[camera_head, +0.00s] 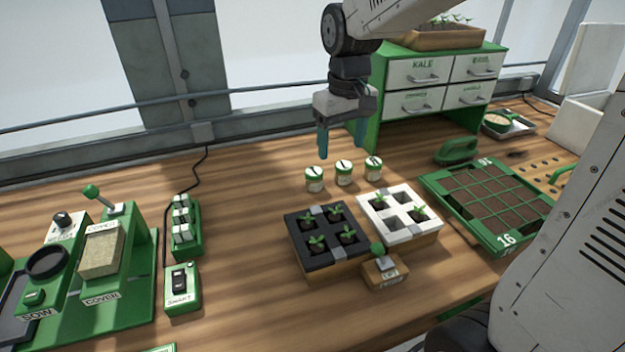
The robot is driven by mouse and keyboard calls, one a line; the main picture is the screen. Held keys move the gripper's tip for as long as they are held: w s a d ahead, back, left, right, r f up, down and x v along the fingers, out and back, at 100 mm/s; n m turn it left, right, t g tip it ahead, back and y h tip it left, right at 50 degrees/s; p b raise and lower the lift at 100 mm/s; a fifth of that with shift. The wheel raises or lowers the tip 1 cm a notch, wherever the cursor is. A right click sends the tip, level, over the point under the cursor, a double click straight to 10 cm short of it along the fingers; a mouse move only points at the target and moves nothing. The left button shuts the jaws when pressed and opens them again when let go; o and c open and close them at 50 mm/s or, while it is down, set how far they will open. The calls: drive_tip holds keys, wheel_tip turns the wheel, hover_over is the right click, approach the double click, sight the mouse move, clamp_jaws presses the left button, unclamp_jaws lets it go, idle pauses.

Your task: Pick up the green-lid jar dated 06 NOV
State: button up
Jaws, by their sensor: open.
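Three small jars with green lids and pale labels stand in a row on the wooden table: a left jar (314,180), a middle jar (344,172) and a right jar (373,168). The dates on them are too small to read, so I cannot tell which is 06 NOV. My gripper (341,153) hangs pointing down just above and behind the row, near the left and middle jars. Its teal fingers are apart, and nothing shows between them.
A black tray (297,240) and a white tray (371,207) with seedlings stand in front of the jars. A green drawer cabinet (376,75) stands behind. A green grid tray (436,189) lies right. Bare table lies left of the jars.

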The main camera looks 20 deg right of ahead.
drive_tip(key=n, duration=0.1)
hover_over(314, 171)
wheel_tip(314, 171, down, 9)
drive_tip(key=shift+s+f, duration=0.1)
drive_tip(key=f, duration=0.8)
drive_tip(key=shift+w+f, duration=0.15)
drive_tip(key=shift+w, duration=0.05)
drive_tip(key=c, duration=1.1)
